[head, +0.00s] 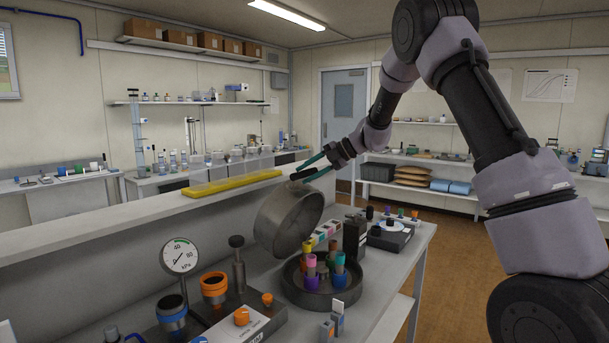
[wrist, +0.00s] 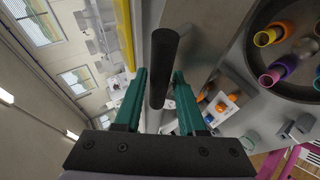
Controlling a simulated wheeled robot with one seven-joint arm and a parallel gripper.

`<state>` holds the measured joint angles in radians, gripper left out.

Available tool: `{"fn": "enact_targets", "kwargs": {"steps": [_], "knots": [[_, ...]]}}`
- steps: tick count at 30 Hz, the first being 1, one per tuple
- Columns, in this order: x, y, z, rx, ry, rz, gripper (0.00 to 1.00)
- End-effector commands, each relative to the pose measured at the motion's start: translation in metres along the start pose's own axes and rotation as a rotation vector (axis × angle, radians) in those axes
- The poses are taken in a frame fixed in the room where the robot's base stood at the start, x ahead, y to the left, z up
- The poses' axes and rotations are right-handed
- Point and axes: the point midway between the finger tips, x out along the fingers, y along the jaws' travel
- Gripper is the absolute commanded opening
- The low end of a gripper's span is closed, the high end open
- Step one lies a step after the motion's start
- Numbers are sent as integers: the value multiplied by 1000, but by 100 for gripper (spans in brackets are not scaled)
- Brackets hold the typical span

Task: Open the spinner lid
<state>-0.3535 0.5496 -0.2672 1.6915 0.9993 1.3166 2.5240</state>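The spinner (head: 291,293) is a round dark metal bowl on the bench, with several coloured tubes inside. Its grey metal lid (head: 285,218) stands raised and steeply tilted at the back left of the bowl, leaving the tubes uncovered. The bowl and tubes also show at the upper right of the wrist view (wrist: 263,80). My gripper (head: 305,168) is above the lid's upper edge. Its teal fingers are apart in the wrist view (wrist: 158,80). A dark cylindrical handle (wrist: 164,55) lies between them, with gaps visible on both sides.
A pressure gauge (head: 180,257), orange-topped fittings (head: 214,287) and a dark post (head: 238,262) stand left of the spinner. A black block (head: 355,236) stands to its right. A raised ledge with a yellow tray (head: 232,184) runs behind. Room above the bowl is clear.

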Motion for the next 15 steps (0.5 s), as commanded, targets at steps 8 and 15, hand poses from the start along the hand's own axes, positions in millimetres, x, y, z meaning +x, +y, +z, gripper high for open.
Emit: {"fn": "enact_targets", "kwargs": {"steps": [8, 15], "knots": [[-57, 1, 1, 0, -3, 5, 40], [-91, 1, 0, -1, -2, 5, 40]]}}
